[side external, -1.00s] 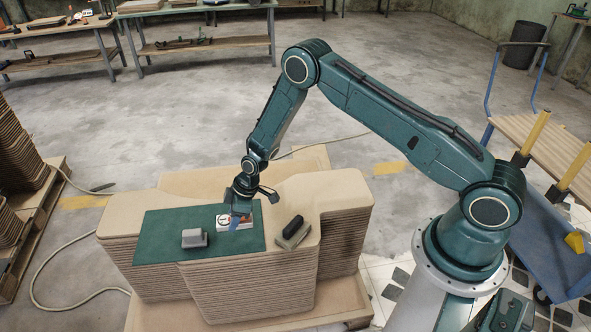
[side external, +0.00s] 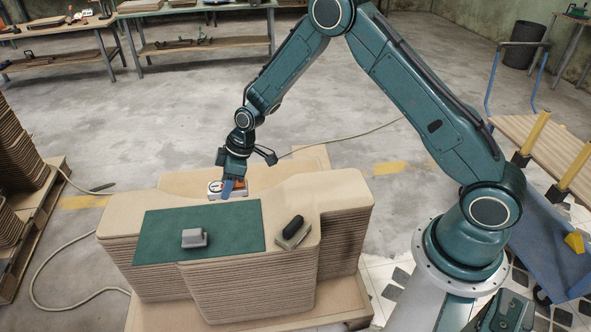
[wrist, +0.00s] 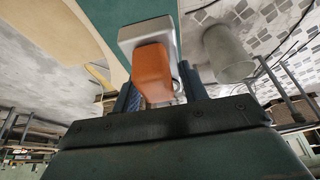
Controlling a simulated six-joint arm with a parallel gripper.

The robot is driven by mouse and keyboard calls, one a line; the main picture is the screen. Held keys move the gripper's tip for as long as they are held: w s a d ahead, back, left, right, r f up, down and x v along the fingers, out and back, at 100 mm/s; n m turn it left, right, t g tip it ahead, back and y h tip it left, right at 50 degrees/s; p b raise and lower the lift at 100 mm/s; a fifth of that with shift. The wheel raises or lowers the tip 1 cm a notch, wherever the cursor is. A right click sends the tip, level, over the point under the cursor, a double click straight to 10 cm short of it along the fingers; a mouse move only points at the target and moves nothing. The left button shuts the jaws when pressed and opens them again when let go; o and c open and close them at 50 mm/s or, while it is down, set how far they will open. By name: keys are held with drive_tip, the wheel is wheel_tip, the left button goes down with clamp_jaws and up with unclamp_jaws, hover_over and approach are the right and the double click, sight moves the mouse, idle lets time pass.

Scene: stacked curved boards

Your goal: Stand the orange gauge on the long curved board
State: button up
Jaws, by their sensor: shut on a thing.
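The orange gauge (side external: 214,190) is held between the blue fingers of my gripper (side external: 230,190), raised above the stack in the side view. In the wrist view the gauge (wrist: 152,70) shows an orange block on a pale silver-grey body, with the fingers on either side of it. The long curved board (side external: 345,188) appears to be the tan top of the layered stack, with a wide right end; its exact outline is hard to tell. The gauge is clear of the board, above its back edge area.
A green mat (side external: 165,222) covers the left part of the stack top, with a grey block (side external: 194,238) on it. A tan block with a black handle (side external: 293,231) lies right of the mat. The board's right end is bare. A pallet with stacked boards stands at far left.

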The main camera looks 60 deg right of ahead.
idle(0.5)
drive_tip(key=s+d+f+m, duration=0.1)
drive_tip(key=s+d+f, duration=0.2)
drive_tip(key=d, duration=0.9)
drive_tip(key=s+d+f+m, duration=0.1)
drive_tip(key=s+d+f, duration=0.2)
drive_tip(key=d, duration=0.9)
drive_tip(key=s+d+f+m+h, duration=0.1)
drive_tip(key=s+d+f, duration=0.2)
drive_tip(key=d, duration=0.9)
wheel_tip(320, 180, down, 4)
drive_tip(key=shift+s+d+r+t, duration=0.15)
drive_tip(key=shift+d+r+t, duration=0.1)
drive_tip(key=shift+t, duration=0.15)
drive_tip(key=shift+f, duration=0.1)
drive_tip(key=shift+f, duration=3.4)
drive_tip(key=shift+f, duration=0.5)
drive_tip(key=o, duration=1.2)
